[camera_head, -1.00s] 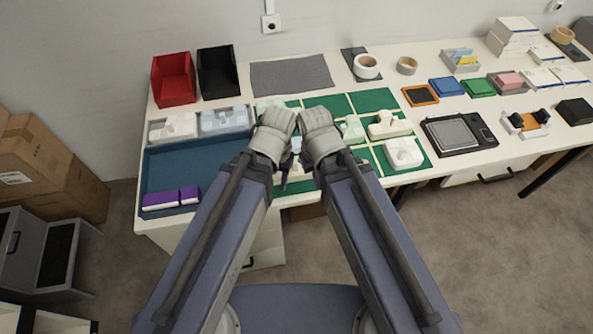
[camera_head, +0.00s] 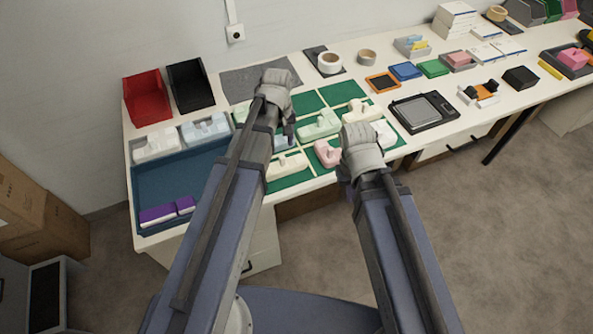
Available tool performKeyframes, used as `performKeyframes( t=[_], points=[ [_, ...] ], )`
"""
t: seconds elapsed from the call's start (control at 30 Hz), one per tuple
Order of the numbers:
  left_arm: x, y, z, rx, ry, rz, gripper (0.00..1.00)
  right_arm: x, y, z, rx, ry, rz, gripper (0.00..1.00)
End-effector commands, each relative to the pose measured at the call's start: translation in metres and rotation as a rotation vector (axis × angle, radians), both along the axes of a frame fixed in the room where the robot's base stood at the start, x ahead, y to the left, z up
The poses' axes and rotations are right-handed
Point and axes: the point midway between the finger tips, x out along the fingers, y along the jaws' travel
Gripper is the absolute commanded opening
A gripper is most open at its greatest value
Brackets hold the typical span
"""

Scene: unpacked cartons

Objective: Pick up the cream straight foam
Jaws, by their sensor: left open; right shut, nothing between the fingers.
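Several pale foam pieces lie on the green mat (camera_head: 308,102). A cream piece (camera_head: 287,166) lies at the mat's front left, and another cream piece (camera_head: 357,112) lies farther back, partly behind my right gripper. I cannot tell which one is the straight one. A pale green piece (camera_head: 319,126) and a pink piece (camera_head: 327,153) lie between them. My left gripper (camera_head: 286,130) is open over the left part of the mat, with its fingers small and partly hidden. My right gripper (camera_head: 346,182) is shut and empty near the table's front edge, right of the pink piece.
Red (camera_head: 147,97) and black (camera_head: 189,86) bins stand at the back left.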

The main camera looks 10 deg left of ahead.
Motion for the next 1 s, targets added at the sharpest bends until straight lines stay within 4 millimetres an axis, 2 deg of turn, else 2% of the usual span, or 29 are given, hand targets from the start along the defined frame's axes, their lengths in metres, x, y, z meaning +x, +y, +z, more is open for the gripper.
performKeyframes(
  t=[0.23, 0.53, 0.77, 1.0],
  points=[
    [0.003, 0.003, -0.003, -0.002, -0.002, 0.022, 0.57, 0.000, 0.000, -0.003, 0.000, 0.000, 0.000, 0.00],
    [0.002, 0.003, -0.027, -0.002, -0.002, 0.020, 0.57, 0.000, 0.000, -0.027, 0.000, 0.000, 0.000, 0.00],
    [0.002, 0.003, -0.028, -0.002, -0.002, 0.019, 0.57, 0.000, 0.000, -0.028, 0.000, 0.000, 0.000, 0.00],
    [0.000, 0.003, -0.050, -0.002, -0.002, 0.019, 0.57, 0.000, 0.000, -0.051, 0.000, 0.000, 0.000, 0.00]
  ],
)
